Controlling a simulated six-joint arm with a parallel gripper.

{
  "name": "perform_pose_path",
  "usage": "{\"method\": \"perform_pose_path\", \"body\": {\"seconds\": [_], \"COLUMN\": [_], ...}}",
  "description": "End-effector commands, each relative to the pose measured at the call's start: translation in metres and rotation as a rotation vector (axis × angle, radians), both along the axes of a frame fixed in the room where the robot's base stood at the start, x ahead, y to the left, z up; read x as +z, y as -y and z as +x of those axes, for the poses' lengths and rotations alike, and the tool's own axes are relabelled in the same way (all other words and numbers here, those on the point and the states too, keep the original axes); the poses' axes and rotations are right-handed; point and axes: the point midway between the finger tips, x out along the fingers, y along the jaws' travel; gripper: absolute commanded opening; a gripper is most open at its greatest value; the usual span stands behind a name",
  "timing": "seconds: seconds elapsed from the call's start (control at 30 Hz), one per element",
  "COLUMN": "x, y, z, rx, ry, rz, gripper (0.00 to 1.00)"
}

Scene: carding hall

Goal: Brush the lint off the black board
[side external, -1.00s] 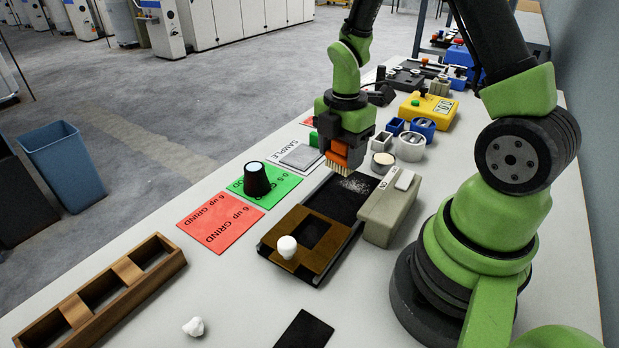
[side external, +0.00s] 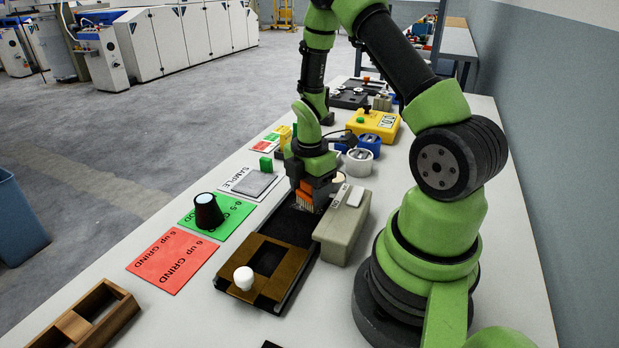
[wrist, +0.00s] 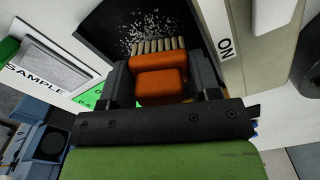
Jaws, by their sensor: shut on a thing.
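My gripper (side external: 310,192) is shut on an orange brush (side external: 305,196) with pale bristles; the brush also shows in the wrist view (wrist: 158,83). The black board (side external: 285,225) lies on the table below it, partly hidden by my gripper and brush. In the wrist view, white lint (wrist: 146,22) is scattered on the black board (wrist: 100,28), right by the bristle tips. I cannot tell whether the bristles touch the board.
A brown frame with a white knob (side external: 243,278) covers the board's near end. A grey-beige box with an ON label (side external: 342,228) stands close on the right. On the left are a black knob (side external: 207,213) on a green card, a red card (side external: 173,262) and a SAMPLE card (side external: 238,180).

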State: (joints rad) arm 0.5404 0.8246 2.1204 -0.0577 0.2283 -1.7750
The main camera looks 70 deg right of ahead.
Motion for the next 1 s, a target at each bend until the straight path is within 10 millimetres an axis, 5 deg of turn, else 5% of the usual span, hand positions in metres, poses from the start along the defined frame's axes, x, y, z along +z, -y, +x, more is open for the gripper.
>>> {"method": "perform_pose_path", "body": {"seconds": [0.2,0.6,1.0], "x": [-0.027,-0.026,-0.026], "y": [0.004,0.042,0.012], "z": [0.0,0.0,0.01], "rx": [-0.003,-0.002,0.004], "ry": [0.0,0.002,-0.001], "rz": [0.0,-0.001,0.0], "gripper": [0.35,0.31,0.31]}}
